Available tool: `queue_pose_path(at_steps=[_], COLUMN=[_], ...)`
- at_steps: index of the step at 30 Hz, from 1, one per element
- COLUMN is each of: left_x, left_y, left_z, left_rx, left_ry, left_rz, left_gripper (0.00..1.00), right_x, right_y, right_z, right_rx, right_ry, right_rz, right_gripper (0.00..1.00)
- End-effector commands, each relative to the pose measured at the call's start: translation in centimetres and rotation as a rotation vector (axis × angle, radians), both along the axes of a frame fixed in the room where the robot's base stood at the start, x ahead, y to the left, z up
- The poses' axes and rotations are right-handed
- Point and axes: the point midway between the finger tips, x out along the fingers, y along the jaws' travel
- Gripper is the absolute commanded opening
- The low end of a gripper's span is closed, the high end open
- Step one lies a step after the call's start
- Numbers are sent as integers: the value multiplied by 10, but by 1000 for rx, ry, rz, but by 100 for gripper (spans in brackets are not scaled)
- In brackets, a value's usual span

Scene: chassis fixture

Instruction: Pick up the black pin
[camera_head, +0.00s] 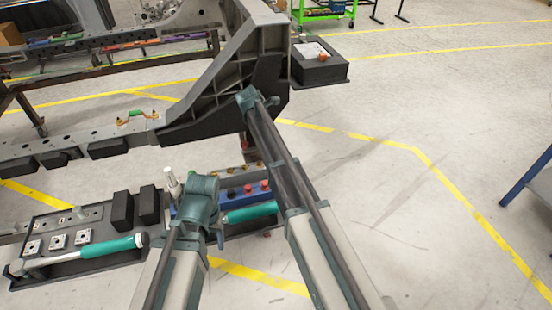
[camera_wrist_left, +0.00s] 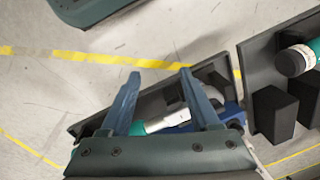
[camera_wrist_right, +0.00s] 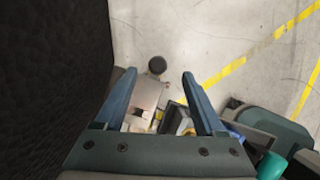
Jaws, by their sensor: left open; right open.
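A dark round-topped piece (camera_wrist_right: 156,65), which may be the black pin, shows in the right wrist view at the far end of a metal bracket (camera_wrist_right: 148,98). I cannot tell for certain that it is the pin. My right gripper (camera_wrist_right: 159,73) is open, its fingers to either side of the bracket in that view; I cannot tell the distance. In the head view the right wrist (camera_head: 249,98) is by the dark upright of the frame. My left gripper (camera_wrist_left: 160,73) is open above a tray with a teal-handled tool (camera_wrist_left: 165,122); its wrist (camera_head: 200,195) shows in the head view.
The metal chassis frame (camera_head: 85,143) crosses the left side. A black box (camera_head: 318,68) sits beside the frame's upright.

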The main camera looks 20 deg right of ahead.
Motion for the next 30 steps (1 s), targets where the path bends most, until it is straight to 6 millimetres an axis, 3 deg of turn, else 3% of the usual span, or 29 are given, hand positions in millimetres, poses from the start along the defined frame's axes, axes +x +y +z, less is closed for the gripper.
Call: queue_pose_path(at_steps=[1,11,23,30], left_x=[0,0,0,0], left_y=[0,0,1,1], left_z=[-10,-14,-58,-58], left_rx=[0,0,4,5], left_ry=[0,0,-1,-2], left_rz=[0,0,-1,-1], left_gripper=[62,62,62,62], right_x=[1,2,9,10], right_y=[-2,-5,-18,-21], right_z=[-10,-14,-58,-58], right_rx=[0,0,0,0], right_ry=[0,-1,-1,-1], right_rz=[0,1,-1,0], right_gripper=[72,72,72,72])
